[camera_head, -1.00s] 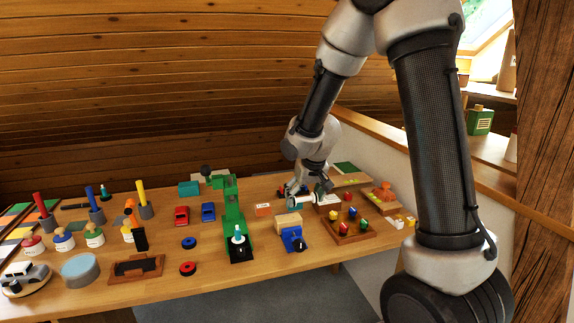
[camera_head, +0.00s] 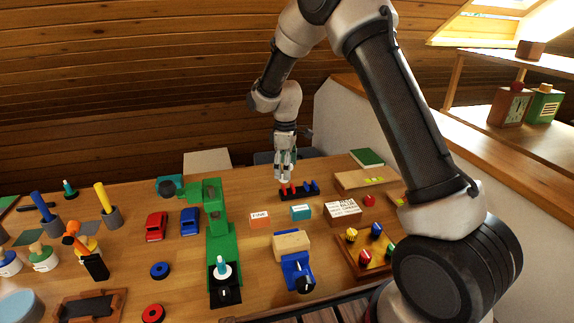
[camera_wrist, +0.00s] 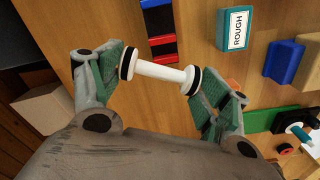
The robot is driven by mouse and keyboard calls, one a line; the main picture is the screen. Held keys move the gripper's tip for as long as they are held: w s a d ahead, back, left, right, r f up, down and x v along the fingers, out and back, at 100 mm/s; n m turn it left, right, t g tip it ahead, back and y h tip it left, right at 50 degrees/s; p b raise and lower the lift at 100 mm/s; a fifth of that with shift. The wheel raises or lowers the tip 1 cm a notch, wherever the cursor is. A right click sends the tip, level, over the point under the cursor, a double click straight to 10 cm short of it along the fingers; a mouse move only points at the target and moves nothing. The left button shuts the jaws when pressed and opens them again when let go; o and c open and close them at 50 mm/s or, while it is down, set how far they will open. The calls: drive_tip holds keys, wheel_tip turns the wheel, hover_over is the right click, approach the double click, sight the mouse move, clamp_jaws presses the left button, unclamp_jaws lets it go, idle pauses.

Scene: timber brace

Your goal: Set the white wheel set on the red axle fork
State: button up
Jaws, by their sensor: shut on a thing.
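My gripper (camera_wrist: 160,88) is shut on the white wheel set (camera_wrist: 160,75), a white axle with a black-rimmed wheel at each end, one wheel beside each finger pad. The red axle fork (camera_head: 288,189) stands on the far part of the bench, at the left end of a dark base. In the head view my gripper (camera_head: 284,174) is just above or behind this fork; the gap cannot be told. The wheel set is too small to make out there. In the wrist view a red part (camera_wrist: 162,41) of the fork shows beyond the wheel set, apart from it in the picture.
A blue fork (camera_head: 310,187) stands on the same base, right of the red one. The teal ROUGH block (camera_wrist: 234,28), orange FINE block (camera_head: 260,219) and a white-labelled box (camera_head: 342,210) are nearby. A green machine (camera_head: 219,240) stands at left front.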

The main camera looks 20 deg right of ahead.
sight(288, 191)
drive_tip(key=n, duration=0.2)
drive_tip(key=n+h, duration=0.1)
drive_tip(key=n, duration=0.1)
drive_tip(key=shift+s+r, duration=0.2)
drive_tip(key=shift+r, duration=0.05)
drive_tip(key=shift+s+n+h, duration=0.15)
drive_tip(key=shift+n+h, duration=0.15)
drive_tip(key=shift+n, duration=0.5)
drive_tip(key=shift+f, duration=3.65)
drive_tip(key=o, duration=1.1)
drive_tip(key=shift+c, duration=0.2)
drive_tip(key=shift+r, duration=0.1)
